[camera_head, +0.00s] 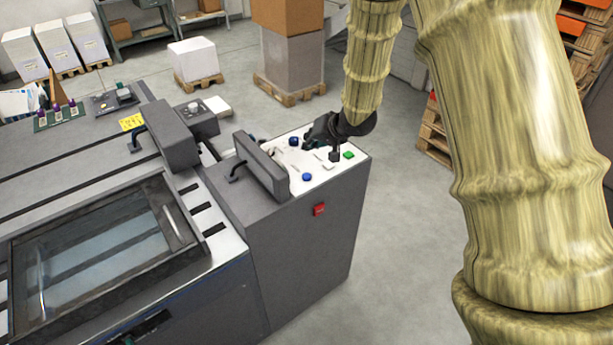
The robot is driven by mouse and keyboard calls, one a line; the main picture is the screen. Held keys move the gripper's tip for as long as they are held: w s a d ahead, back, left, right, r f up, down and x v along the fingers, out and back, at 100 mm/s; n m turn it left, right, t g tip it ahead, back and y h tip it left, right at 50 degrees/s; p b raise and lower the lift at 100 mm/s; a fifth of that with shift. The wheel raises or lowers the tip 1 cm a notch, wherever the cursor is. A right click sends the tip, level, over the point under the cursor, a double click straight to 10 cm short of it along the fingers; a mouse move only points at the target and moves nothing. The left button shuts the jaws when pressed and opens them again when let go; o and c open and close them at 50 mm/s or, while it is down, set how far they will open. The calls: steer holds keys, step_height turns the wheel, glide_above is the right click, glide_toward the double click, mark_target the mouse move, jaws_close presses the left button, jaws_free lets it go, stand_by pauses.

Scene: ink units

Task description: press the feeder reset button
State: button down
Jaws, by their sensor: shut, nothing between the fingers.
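The grey machine cabinet (305,240) has a white top panel (325,175) with several controls. A blue button (307,177) sits near its front, another blue button (294,141) farther back, and a green button (349,155) at its right edge. A red switch (319,209) is on the cabinet's front face. No readable label shows which one is the feeder reset. My gripper (309,143) is black, shut and empty, over the back part of the panel between the far blue button and the green one. I cannot tell whether it touches the panel; it hides part of it.
A raised grey plate with a black handle (262,166) stands along the panel's left side. A grey block (171,135) and a glass-windowed cover (95,250) lie farther left. Boxes on a pallet (291,60) stand behind. The floor right of the cabinet is clear.

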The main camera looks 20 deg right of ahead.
steer(key=b, duration=0.7)
glide_above(309, 174)
steer(key=shift+f, duration=4.3)
steer(key=shift+f, duration=0.2)
steer(key=shift+f, duration=0.2)
steer(key=shift+f, duration=0.45)
steer(key=shift+r+p, duration=0.2)
steer(key=shift+p, duration=0.2)
steer(key=shift+r+p, duration=0.7)
steer(key=shift+p, duration=0.1)
steer(key=shift+r+p, duration=2.5)
steer(key=shift+p, duration=0.05)
